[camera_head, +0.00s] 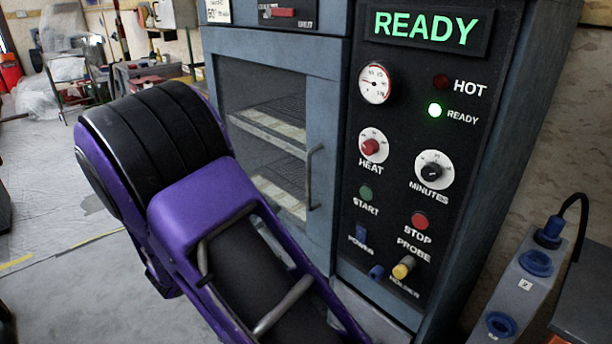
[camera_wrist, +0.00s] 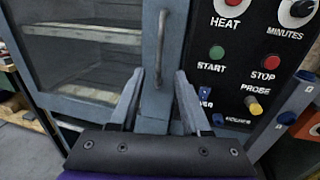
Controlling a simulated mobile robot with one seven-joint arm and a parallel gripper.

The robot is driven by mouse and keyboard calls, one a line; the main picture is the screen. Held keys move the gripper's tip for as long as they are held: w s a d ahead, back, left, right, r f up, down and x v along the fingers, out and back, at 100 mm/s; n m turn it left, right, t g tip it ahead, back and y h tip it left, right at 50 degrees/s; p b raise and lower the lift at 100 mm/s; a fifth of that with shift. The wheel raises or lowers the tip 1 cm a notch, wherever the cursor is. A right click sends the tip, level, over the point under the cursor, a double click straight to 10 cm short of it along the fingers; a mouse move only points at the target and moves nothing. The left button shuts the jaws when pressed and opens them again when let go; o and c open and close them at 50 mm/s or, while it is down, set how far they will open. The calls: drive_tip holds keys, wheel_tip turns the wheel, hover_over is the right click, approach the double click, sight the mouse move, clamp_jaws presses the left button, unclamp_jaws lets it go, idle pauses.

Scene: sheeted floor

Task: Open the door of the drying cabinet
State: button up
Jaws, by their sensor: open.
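The drying cabinet is a tall blue-grey unit with a glazed door (camera_head: 320,130) left of a black control panel. The door looks shut; wire shelves show behind its glass. Its handle (camera_head: 311,178) is a thin vertical grey bar on the door's right frame. In the wrist view the handle (camera_wrist: 161,45) stands upright at top centre. My gripper (camera_wrist: 160,74) is open, one finger on each side of the handle's lower end in the picture. I cannot tell how far the fingertips are from it. In the head view my arm hides the gripper and the door's lower left.
The control panel (camera_head: 400,200) has knobs, buttons and a yellow probe plug (camera_head: 403,267) sticking out right of the door. Its display (camera_head: 425,28) reads READY. A grey box with blue sockets (camera_head: 520,285) stands at lower right. Open floor (camera_head: 60,220) lies to the left.

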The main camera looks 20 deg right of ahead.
sight(307, 178)
drive_tip(key=b+x, duration=0.1)
drive_tip(key=x, duration=1.6)
drive_tip(key=shift+d, duration=0.2)
clamp_jaws()
idle(0.7)
